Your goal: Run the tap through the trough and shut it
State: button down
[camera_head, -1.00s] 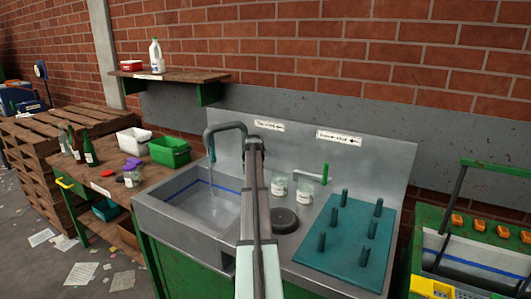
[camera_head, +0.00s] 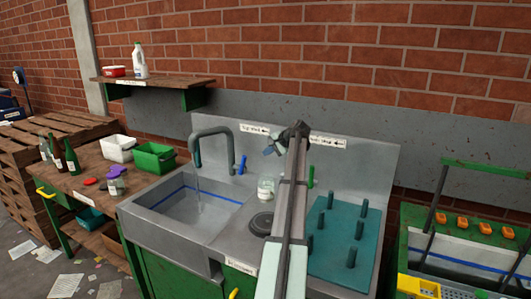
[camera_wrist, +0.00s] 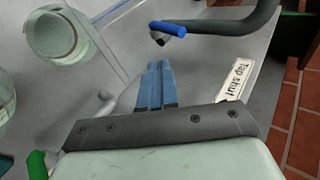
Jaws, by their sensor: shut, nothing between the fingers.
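The grey tap (camera_head: 212,133) arches over the left end of the steel trough (camera_head: 150,224). A "Tap shut" label (camera_wrist: 240,78) is on the backboard.
A glass jar (camera_head: 266,190) stands on the ledge, with a second jar (camera_wrist: 3,100) in the wrist view. A green lever (camera_head: 311,176) and a pegged teal rack (camera_head: 335,240) are at right. A dark round disc (camera_head: 261,223) lies in front. My arm covers part of the ledge.

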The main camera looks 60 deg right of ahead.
aim_at(244, 156)
jog(key=w+d+f, duration=0.2)
jog(key=w+f, duration=0.2)
jog(key=w, duration=0.5)
jog(key=shift+w+f, duration=0.35)
jog(key=shift+w, duration=0.05)
jog(key=w, duration=0.1)
jog(key=w+r+g, duration=0.1)
jog(key=w+g, duration=0.1)
jog(key=shift+w+r, duration=0.25)
jog(key=shift+w, duration=0.1)
